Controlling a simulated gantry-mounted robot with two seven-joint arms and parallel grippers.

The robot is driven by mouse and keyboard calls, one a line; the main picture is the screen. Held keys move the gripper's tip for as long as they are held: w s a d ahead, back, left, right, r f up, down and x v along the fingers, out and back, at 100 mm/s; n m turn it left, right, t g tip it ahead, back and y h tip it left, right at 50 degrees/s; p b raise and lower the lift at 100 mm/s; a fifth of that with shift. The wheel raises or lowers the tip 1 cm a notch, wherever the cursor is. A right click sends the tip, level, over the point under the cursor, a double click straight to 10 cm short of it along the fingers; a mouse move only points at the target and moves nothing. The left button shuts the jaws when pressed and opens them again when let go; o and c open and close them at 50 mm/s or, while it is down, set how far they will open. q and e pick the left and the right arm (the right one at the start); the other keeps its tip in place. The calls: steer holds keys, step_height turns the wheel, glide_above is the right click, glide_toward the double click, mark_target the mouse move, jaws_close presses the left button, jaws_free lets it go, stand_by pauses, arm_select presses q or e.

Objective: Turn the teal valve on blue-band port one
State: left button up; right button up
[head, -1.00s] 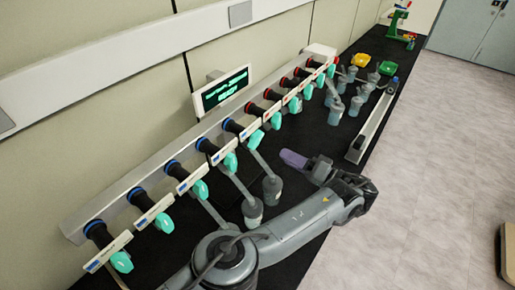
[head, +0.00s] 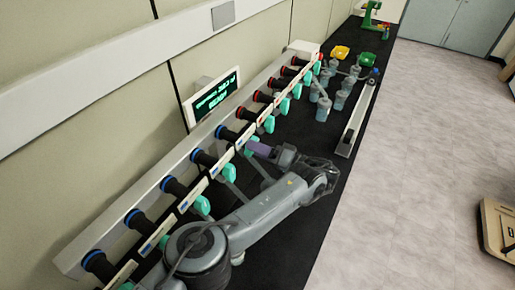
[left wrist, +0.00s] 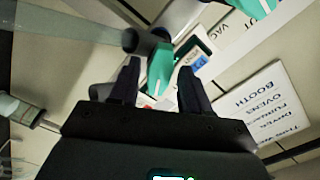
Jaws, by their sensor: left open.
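A row of ports with teal valves runs along the pale manifold (head: 150,193). Blue-banded ports are at the near end, red-banded ones beyond. My left gripper (head: 258,148) is at the teal valve (head: 249,142) of the blue-banded port (head: 227,134) closest to the red ones. Port numbers are not readable. My right gripper is not in view.
A green-lettered display (head: 216,98) stands behind the manifold. Grey flasks (head: 323,108) hang or stand near the far ports. A lettered label (left wrist: 265,105) shows in the left wrist view.

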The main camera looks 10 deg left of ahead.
arm_select(q)
steer(key=shift+c, duration=0.5)
jaws_close()
